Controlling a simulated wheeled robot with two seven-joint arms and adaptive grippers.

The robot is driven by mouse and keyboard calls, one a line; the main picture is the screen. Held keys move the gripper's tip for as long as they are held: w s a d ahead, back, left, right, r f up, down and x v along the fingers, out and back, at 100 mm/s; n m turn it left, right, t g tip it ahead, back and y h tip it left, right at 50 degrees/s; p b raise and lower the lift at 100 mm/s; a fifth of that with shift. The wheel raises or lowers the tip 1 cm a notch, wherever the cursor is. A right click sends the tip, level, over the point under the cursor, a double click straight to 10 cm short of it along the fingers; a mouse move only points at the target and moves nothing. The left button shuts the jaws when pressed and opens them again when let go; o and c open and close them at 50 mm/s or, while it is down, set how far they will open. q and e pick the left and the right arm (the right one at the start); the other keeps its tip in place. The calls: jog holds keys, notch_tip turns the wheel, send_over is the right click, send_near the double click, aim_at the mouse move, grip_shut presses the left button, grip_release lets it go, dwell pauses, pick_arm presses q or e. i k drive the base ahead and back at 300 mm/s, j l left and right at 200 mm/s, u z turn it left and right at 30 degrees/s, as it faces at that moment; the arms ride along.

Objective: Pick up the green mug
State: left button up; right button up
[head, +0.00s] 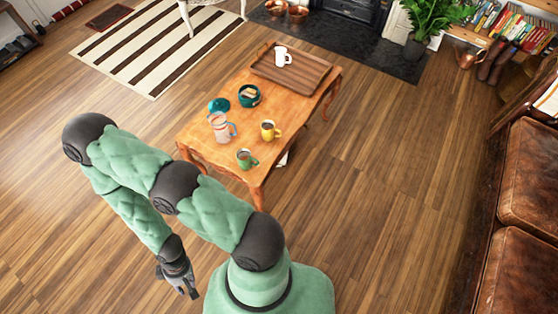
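The green mug (244,159) stands upright on the near end of the wooden table (205,135), close to its front edge.
A yellow mug (268,131), a pale pitcher (221,129), a teal pot (249,100) and a teal lid (219,104) stand beyond the green mug. A wooden tray (305,74) holds a white mug (282,57). A leather sofa (515,280) stands right. Floor between is clear.

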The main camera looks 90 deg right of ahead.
aim_at(245, 159)
jog(key=i+z, duration=0.1)
jog(key=z, duration=0.35)
jog(key=i+z, duration=0.15)
jog(key=z, duration=0.25)
jog(key=i+j+z, duration=0.1)
jog(key=z, duration=0.35)
jog(key=j+z, duration=0.15)
jog(key=z, duration=0.3)
jog(key=i+j+z, duration=0.15)
jog(key=z, duration=0.3)
jog(key=i+j+z, duration=0.1)
jog(key=j+z, duration=0.3)
jog(key=i+j+z, duration=0.1)
jog(key=j+z, duration=0.15)
jog(key=z, duration=0.15)
jog(key=j+z, duration=0.4)
